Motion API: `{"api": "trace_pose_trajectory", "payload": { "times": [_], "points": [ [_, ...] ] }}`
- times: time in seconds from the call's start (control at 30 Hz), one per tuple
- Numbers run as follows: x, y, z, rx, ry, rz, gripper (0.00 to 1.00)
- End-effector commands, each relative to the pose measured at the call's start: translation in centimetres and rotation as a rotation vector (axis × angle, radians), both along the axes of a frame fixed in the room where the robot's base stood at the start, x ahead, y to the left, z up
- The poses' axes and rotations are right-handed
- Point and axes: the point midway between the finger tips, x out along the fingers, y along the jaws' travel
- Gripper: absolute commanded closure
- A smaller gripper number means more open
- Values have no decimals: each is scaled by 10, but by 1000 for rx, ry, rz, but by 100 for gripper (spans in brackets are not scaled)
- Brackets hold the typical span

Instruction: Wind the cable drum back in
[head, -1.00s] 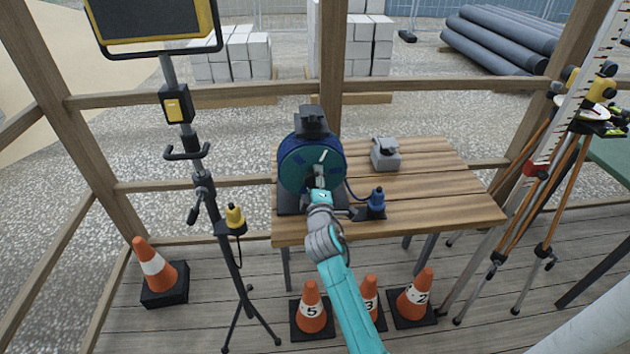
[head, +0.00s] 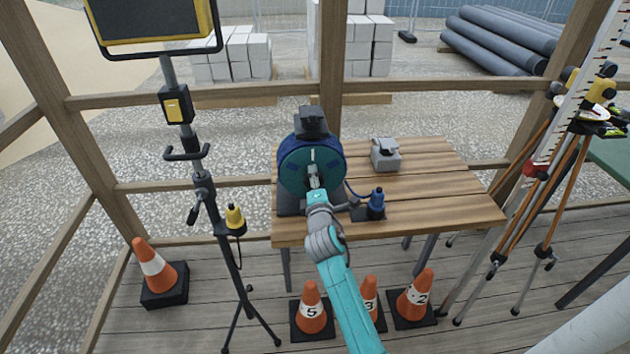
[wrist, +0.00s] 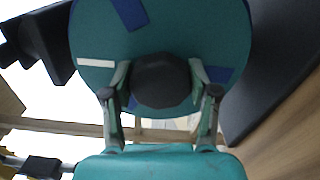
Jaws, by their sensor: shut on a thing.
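The cable drum (head: 298,163) stands on the left part of the wooden table, with a teal face, a blue rim and a white mark on the face. The mark points nearly straight up in the head view. A blue cable runs from the drum to a blue plug (head: 376,203), which stands on a dark base at its right. My gripper (head: 315,180) is at the front of the drum. In the wrist view my gripper (wrist: 160,97) is shut on a dark round knob (wrist: 161,78) on the drum's teal face (wrist: 215,40). The knob's far side is hidden.
A grey box (head: 385,155) sits on the wooden table (head: 440,185) right of the drum. A lamp stand (head: 205,180) with a yellow plug is at the left. Orange cones (head: 312,310) stand below the table front, and a tripod (head: 560,190) at the right. The table's right part is clear.

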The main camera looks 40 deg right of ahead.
Motion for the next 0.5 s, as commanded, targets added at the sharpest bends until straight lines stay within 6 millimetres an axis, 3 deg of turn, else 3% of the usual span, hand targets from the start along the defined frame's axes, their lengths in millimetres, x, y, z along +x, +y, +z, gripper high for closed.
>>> {"api": "trace_pose_trajectory", "payload": {
  "times": [0.23, 0.27, 0.33, 0.37, 0.5],
  "points": [
    [0, 1, 0, -2, 2, 1, 100],
    [0, 0, 0, -2, 2, 1, 36],
    [0, 0, 0, -2, 1, 1, 19],
    [0, 0, 0, -2, 1, 0, 15],
    [0, 0, 0, -1, 1, 0, 15]
  ]
}}
